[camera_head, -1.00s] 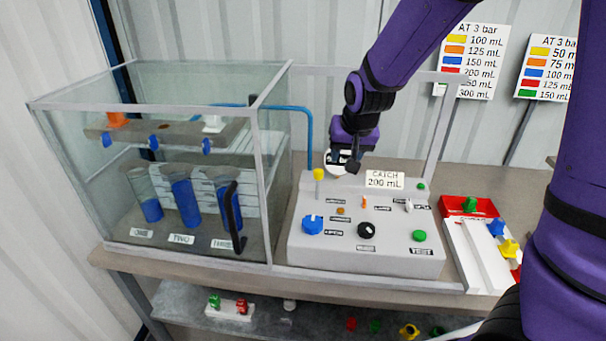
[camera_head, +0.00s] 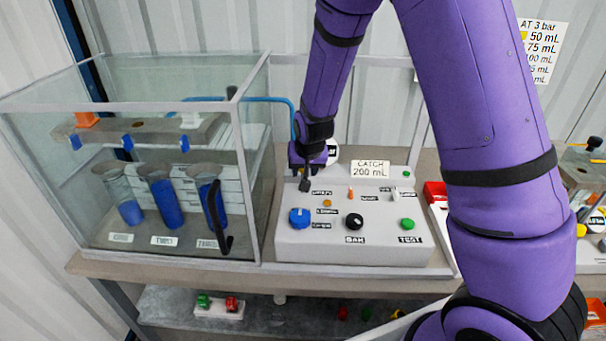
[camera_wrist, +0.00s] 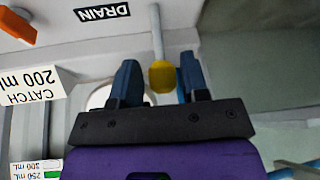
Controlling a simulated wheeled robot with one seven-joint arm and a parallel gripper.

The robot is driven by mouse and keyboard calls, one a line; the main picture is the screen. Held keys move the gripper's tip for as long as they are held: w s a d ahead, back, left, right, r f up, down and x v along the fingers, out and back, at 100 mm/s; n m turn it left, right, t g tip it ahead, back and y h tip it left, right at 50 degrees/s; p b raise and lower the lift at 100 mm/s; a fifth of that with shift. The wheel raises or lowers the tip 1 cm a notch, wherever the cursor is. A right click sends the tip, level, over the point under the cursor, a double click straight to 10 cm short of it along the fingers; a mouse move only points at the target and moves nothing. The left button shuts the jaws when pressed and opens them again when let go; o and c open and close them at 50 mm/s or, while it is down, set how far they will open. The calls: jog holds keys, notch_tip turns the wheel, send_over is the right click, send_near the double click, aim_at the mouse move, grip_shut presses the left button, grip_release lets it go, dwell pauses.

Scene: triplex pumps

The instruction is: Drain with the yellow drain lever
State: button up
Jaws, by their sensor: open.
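The yellow drain lever shows in the wrist view as a yellow knob (camera_wrist: 162,77) on a thin pale rod, near the "DRAIN" label (camera_wrist: 103,14). My gripper (camera_wrist: 160,68) is open, with one dark finger on each side of the knob and gaps visible. In the head view my gripper (camera_head: 304,180) is at the back left corner of the grey control box (camera_head: 350,246) and hides the lever. The glass tank (camera_head: 160,150) on the left holds three tubes with blue liquid (camera_head: 168,205).
The box carries a blue knob (camera_head: 299,218), a black knob (camera_head: 354,221), green buttons and a "CATCH 200 mL" sign (camera_head: 370,169). The tank's glass wall stands close left of my gripper. A round gauge (camera_head: 332,152) is just behind. A blue hose (camera_head: 270,99) runs above.

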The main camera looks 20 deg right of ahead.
jog(key=shift+x, duration=1.45)
grip_shut()
jog(key=shift+s, duration=0.1)
jog(key=shift+s+a+t, duration=0.2)
jog(key=shift+s+t, duration=0.05)
jog(key=shift+t, duration=0.25)
jog(key=shift+s+a+t+h, duration=0.2)
jog(key=shift+s+t+h, duration=0.5)
jog(key=shift+t, duration=0.6)
